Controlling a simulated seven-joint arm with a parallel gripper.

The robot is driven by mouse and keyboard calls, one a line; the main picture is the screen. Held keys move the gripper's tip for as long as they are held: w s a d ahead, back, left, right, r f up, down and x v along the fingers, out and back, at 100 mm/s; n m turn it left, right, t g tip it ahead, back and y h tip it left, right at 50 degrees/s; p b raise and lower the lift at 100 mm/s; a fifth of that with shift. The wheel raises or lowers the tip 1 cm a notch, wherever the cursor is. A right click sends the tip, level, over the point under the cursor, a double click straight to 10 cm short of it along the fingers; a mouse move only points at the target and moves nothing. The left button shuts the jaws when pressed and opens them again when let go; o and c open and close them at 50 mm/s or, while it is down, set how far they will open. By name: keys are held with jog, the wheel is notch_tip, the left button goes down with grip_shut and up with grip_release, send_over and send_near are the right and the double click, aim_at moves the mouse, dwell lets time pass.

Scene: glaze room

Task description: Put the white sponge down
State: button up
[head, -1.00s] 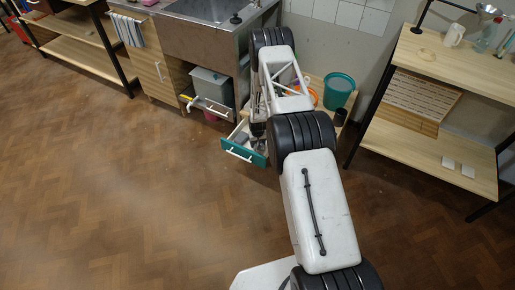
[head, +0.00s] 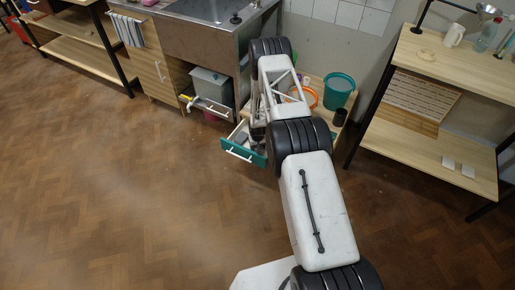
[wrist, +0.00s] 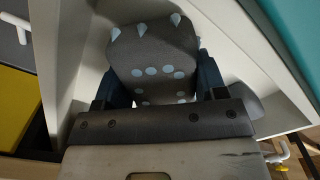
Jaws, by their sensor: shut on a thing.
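My gripper (wrist: 164,80) is shut on a grey block (wrist: 153,48) with pale blue spots, its dark blue fingers on either side of it. The block looks grey rather than white, and I see no white sponge. In the wrist view the block is between the pale walls of an open drawer (wrist: 66,50); whether it touches the drawer floor I cannot tell. The drawer's teal front (head: 243,150) shows in the head view below the sink unit. There my own arm hides the gripper and the block.
A dark grey thing (wrist: 247,104) lies beside the gripper's right finger. A wooden shelf (head: 430,150) stands farther right. The floor (head: 120,200) at left is clear.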

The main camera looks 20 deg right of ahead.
jog(key=shift+f, duration=0.15)
jog(key=o, duration=1)
jog(key=shift+c, duration=0.2)
jog(key=shift+r, duration=0.2)
notch_tip(320, 180, up, 12)
dwell(0.6)
dwell(0.6)
